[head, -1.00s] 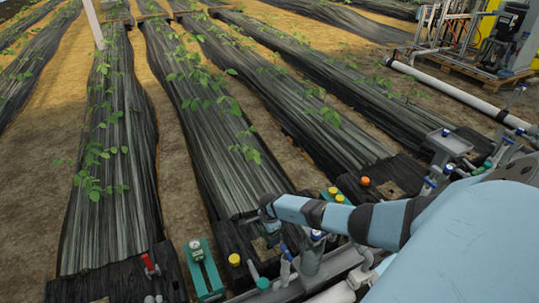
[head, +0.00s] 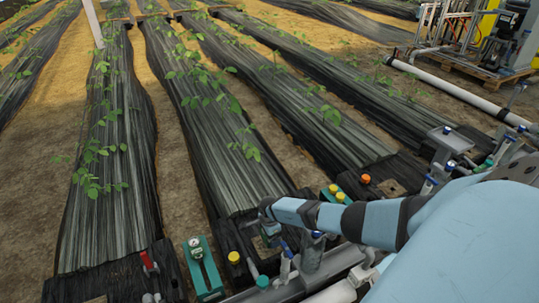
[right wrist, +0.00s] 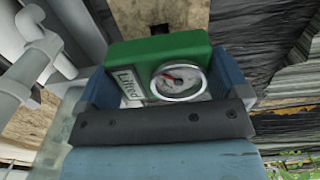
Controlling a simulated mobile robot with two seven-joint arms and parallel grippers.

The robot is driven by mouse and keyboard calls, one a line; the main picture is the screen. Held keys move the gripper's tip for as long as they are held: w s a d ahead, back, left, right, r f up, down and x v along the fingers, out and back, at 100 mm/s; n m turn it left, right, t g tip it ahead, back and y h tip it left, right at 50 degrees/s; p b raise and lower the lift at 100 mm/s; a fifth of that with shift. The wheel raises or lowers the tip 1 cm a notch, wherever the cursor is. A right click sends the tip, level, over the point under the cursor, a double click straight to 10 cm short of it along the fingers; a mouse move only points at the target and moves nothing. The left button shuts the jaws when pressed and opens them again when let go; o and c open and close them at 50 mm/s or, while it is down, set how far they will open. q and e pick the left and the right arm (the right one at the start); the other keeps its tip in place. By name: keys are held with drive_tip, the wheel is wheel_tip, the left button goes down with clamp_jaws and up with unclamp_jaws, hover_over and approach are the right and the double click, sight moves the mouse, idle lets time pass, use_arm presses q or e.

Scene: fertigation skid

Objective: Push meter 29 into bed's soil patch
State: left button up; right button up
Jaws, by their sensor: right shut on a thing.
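A green meter (right wrist: 160,52) with a round white dial (right wrist: 179,82) and a printed label shows in the right wrist view. I cannot read its number. My right gripper (right wrist: 165,85) is shut on it, with a blue finger on each side. In the head view my right gripper (head: 268,228) is low over the near end of a dark-covered bed (head: 215,145), and the meter is mostly hidden there. A brown soil patch (right wrist: 124,14) shows behind the meter in the wrist view. I cannot tell whether the meter touches soil. My left gripper is not in view.
Grey pipes (right wrist: 35,60) stand close on the left in the wrist view. A teal stand with a gauge (head: 203,268), a yellow knob (head: 234,258) and blue-handled valves (head: 287,250) crowd the bed ends. Plants grow along the beds.

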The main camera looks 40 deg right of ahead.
drive_tip(key=shift+f, duration=0.15)
drive_tip(key=shift+f, duration=0.75)
drive_tip(key=shift+f, duration=0.1)
drive_tip(key=shift+w+a+f, duration=0.1)
drive_tip(key=shift+f, duration=0.65)
drive_tip(key=o, duration=0.6)
drive_tip(key=shift+f, duration=0.1)
